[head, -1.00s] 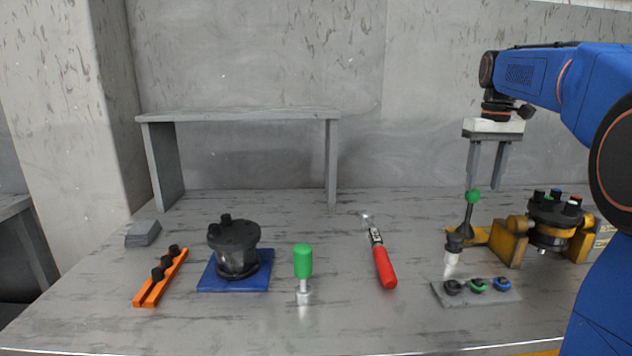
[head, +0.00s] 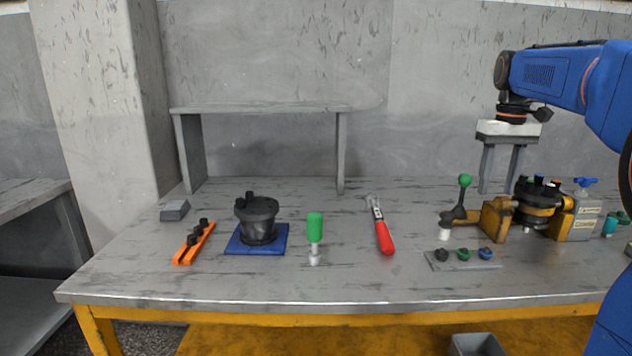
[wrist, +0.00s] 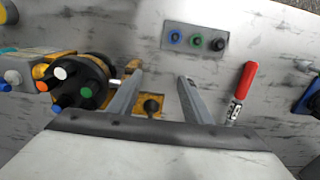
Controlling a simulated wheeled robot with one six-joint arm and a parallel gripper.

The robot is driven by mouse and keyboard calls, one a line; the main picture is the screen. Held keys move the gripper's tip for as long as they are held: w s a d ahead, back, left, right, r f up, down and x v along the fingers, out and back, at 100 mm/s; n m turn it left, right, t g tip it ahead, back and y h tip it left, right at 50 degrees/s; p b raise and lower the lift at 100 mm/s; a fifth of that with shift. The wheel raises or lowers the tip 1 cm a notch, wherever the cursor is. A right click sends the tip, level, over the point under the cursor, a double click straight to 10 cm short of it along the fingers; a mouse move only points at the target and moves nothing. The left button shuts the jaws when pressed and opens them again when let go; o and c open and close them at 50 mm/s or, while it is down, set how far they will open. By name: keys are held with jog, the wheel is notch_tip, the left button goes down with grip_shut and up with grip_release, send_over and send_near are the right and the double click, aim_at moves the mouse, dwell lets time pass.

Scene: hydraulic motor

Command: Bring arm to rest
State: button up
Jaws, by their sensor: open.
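My gripper (head: 499,168) is raised at the right in the head view, its two grey fingers pointing down and apart with nothing between them. In the wrist view the open fingers (wrist: 158,82) hang above the table beside a black round motor part (wrist: 80,84) with coloured plugs. In the head view that motor part (head: 537,196) sits in a yellow fixture (head: 497,217) on the table, to the right of the fingers. A lever with a green ball (head: 465,181) stands at the fixture's left.
The grey table (head: 340,275) holds a red-handled tool (head: 384,236), a green-handled tool (head: 315,228), a black motor housing (head: 257,222) on a blue plate (head: 270,249), an orange rack (head: 187,252) and a plate with three coloured caps (head: 478,265). A grey shelf (head: 260,108) stands at the back.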

jog(key=s+a+f+t, duration=0.1)
jog(key=s+a+f, duration=0.35)
jog(key=s, duration=0.35)
jog(key=s+a+f+t, duration=0.1)
jog(key=s+a+f, duration=0.2)
jog(key=s+a, duration=0.35)
jog(key=s+a+f+t, duration=0.2)
jog(key=s+a+f, duration=0.1)
jog(key=s+f, duration=1.2)
jog(key=shift+s+a+t, duration=0.2)
jog(key=shift+s+t, duration=0.1)
jog(key=shift+s, duration=0.2)
